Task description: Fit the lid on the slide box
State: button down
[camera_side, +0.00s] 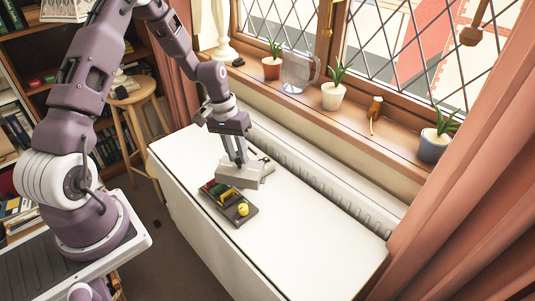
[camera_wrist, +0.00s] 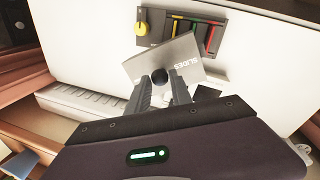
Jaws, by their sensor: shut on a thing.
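My gripper (camera_side: 237,162) is shut on the lid (camera_side: 232,180), a grey plate lettered "SLIDES". In the wrist view, the black knob of the lid (camera_wrist: 185,57) sits between my two fingertips (camera_wrist: 160,80). The slide box (camera_side: 245,217) lies on the white table, nearer the front than the lid. It is a dark tray with red, green and yellow strips and a round yellow piece at one end; it also shows at the top of the wrist view (camera_wrist: 165,27). The lid is turned relative to the box and partly overlaps its near edge in the wrist view. The gap in height is unclear.
A grey object (camera_side: 265,168) lies on the table (camera_side: 310,240) just behind the lid, partly hidden. The window sill behind carries potted plants (camera_side: 334,93) and a glass jug (camera_side: 297,72). The table's right part is clear.

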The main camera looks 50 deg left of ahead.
aim_at(217, 170)
jog(key=s+a+m, duration=0.1)
jog(key=m, duration=0.1)
jog(key=s+a+m, duration=0.1)
jog(key=s+m, duration=0.1)
jog(key=s+a+m+g, duration=0.1)
jog(key=s+m, duration=0.1)
jog(key=shift+s+a+f, duration=0.1)
jog(key=shift+a+f, duration=0.2)
jog(key=shift+s+f, duration=0.1)
jog(key=shift+f, duration=1.85)
jog(key=shift+f, duration=0.85)
jog(key=c, duration=0.8)
grip_release()
jog(key=shift+c, duration=0.2)
jog(key=shift+r, duration=0.15)
jog(key=shift+r, duration=3.4)
